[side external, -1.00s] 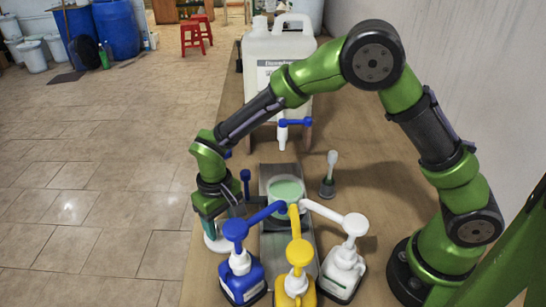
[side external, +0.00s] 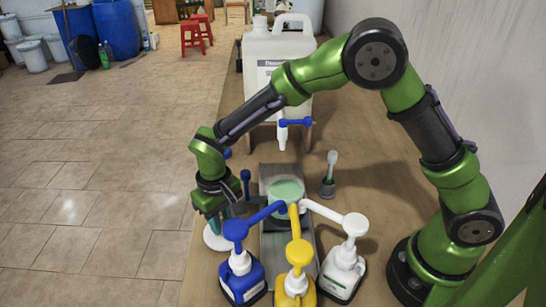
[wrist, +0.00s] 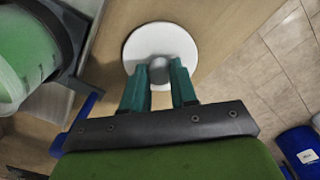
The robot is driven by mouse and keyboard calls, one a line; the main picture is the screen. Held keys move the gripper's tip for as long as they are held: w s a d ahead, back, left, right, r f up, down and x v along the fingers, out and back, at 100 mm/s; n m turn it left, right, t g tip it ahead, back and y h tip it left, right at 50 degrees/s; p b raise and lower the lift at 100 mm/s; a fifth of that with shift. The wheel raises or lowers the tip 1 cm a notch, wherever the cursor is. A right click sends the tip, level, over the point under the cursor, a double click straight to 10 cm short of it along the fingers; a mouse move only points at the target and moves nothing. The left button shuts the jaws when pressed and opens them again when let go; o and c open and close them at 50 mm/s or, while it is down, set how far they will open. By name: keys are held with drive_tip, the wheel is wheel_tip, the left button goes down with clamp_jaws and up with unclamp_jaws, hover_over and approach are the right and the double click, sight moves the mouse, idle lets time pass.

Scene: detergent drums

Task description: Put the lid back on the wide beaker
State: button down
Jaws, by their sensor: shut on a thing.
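The lid (wrist: 185,42) is a white disc with a grey knob in the wrist view. My gripper (wrist: 160,70) is shut on the knob, with one teal finger on each side. In the side view the lid (side external: 214,240) shows partly below my gripper (side external: 212,222), near the left table edge. I cannot tell whether it touches the table. The wide beaker (side external: 286,191) is open, holds pale green liquid and stands on a grey strip to the right of my gripper. The beaker also shows at the upper left of the wrist view (wrist: 30,55).
Blue (side external: 240,275), yellow (side external: 296,285) and white (side external: 343,268) pump bottles stand in front, their spouts reaching toward the beaker. A large jug (side external: 277,75) with a blue-handled tap (side external: 295,123) stands behind. A brush-like tool (side external: 329,175) stands right of the beaker.

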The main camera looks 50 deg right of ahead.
sight(222, 222)
wheel_tip(222, 222, up, 8)
drive_tip(key=s+d+r+m, duration=0.2)
drive_tip(key=d+r+m, duration=0.1)
drive_tip(key=d+r, duration=0.65)
drive_tip(key=s+d+f+m, duration=0.2)
drive_tip(key=s+d+m, duration=0.1)
drive_tip(key=s+d, duration=0.15)
wheel_tip(222, 222, down, 6)
drive_tip(key=shift+w+d, duration=0.25)
drive_tip(key=shift+f, duration=0.2)
idle(1.6)
drive_tip(key=c, duration=0.8)
unclamp_jaws()
drive_tip(key=shift+o, duration=0.4)
